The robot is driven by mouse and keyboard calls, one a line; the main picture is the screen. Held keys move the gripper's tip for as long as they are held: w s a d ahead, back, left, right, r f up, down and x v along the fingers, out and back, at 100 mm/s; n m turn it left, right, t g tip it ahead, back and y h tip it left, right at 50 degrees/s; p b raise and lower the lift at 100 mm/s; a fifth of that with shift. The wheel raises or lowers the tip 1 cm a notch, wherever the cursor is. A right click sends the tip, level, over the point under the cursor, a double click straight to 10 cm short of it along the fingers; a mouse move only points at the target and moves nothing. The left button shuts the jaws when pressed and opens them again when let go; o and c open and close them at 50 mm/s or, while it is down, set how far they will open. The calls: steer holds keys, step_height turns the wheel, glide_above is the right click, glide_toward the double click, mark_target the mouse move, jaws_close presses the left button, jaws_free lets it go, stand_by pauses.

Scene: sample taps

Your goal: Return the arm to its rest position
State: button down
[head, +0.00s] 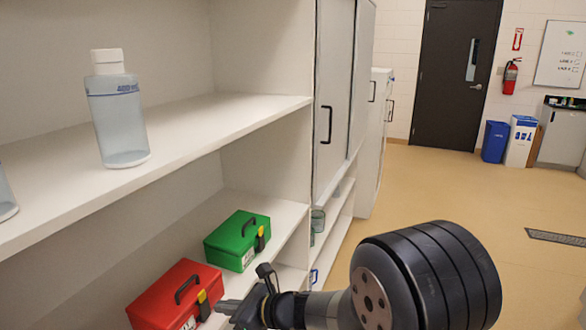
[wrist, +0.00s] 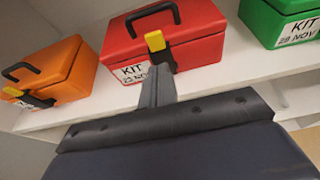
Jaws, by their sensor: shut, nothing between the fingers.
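My gripper (head: 232,308) is in front of the shelf with the kit boxes in the head view, at the bottom middle. Its fingers are together with nothing between them, and they show in the wrist view (wrist: 157,84) pointing at the red kit box (wrist: 160,45). The red box also shows in the head view (head: 172,292), with a black handle and a yellow latch. In the wrist view the fingertips overlap the box's front below the latch; I cannot tell whether they touch it. My arm reaches in from the lower right of the head view.
A green kit box (head: 236,240) stands right of the red one. An orange box (wrist: 50,70) stands left of it. A clear bottle (head: 118,110) stands on the upper shelf (head: 205,120). Tall cabinets (head: 340,90) stand beyond. The floor (head: 440,190) to the right is open.

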steer(key=s+d+f+y+b, duration=0.1)
steer(key=s+d+f+b, duration=0.1)
steer(key=d+b, duration=0.3)
steer(key=s+d+f+t+y+b, duration=0.1)
steer(key=s+d+f+y+b, duration=0.1)
steer(key=d+f+b, duration=0.2)
steer(key=shift+s+d+t+y+b, duration=0.3)
steer(key=shift+d+b, duration=0.35)
steer(key=shift+d, duration=0.45)
stand_by(0.3)
